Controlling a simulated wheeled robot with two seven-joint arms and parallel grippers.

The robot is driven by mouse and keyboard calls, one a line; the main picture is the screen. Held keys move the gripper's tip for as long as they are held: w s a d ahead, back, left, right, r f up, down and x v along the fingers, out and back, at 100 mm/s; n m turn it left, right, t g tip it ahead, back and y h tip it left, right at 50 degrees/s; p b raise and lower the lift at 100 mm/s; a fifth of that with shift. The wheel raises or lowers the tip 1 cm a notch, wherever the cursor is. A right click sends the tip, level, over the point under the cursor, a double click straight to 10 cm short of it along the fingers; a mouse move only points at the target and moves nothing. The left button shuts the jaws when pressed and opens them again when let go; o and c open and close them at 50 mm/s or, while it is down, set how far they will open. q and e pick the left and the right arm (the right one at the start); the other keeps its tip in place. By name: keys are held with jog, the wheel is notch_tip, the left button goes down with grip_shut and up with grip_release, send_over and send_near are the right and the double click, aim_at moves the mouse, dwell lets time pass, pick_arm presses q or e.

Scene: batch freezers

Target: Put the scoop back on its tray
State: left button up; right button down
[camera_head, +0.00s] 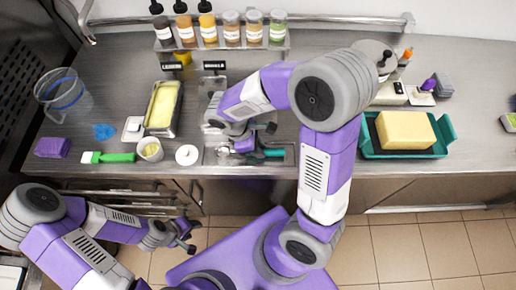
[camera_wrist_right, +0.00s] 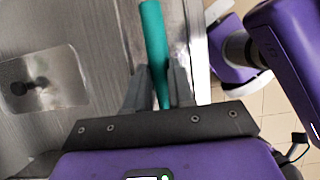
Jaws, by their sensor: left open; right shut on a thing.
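My right gripper (camera_head: 250,142) is shut on the teal handle of the scoop (camera_head: 274,153), low over the front of the counter. In the right wrist view the teal scoop handle (camera_wrist_right: 154,45) passes between the two fingers (camera_wrist_right: 157,88). The scoop's head is hidden. A shallow metal tray (camera_head: 286,161) lies under the gripper at the counter's front edge; I cannot tell whether the scoop touches it. My left gripper (camera_head: 187,236) is open and empty, in front of the counter.
A tub of yellow ice cream (camera_head: 163,104), a white round lid (camera_head: 187,155), a cup (camera_head: 150,149) and a green-handled spatula (camera_head: 110,157) stand left of the tray. A teal tray (camera_head: 443,128) with a yellow block (camera_head: 405,130) is at right. A bottle shelf (camera_head: 222,44) is behind.

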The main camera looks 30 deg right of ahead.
jog(key=shift+f, duration=0.3)
jog(key=shift+f, duration=0.2)
jog(key=c, duration=1)
grip_release()
jog(key=shift+o, duration=0.2)
jog(key=shift+r, duration=0.15)
jog(key=p+v, duration=0.3)
jog(key=v, duration=0.9)
jog(key=shift+r, duration=0.1)
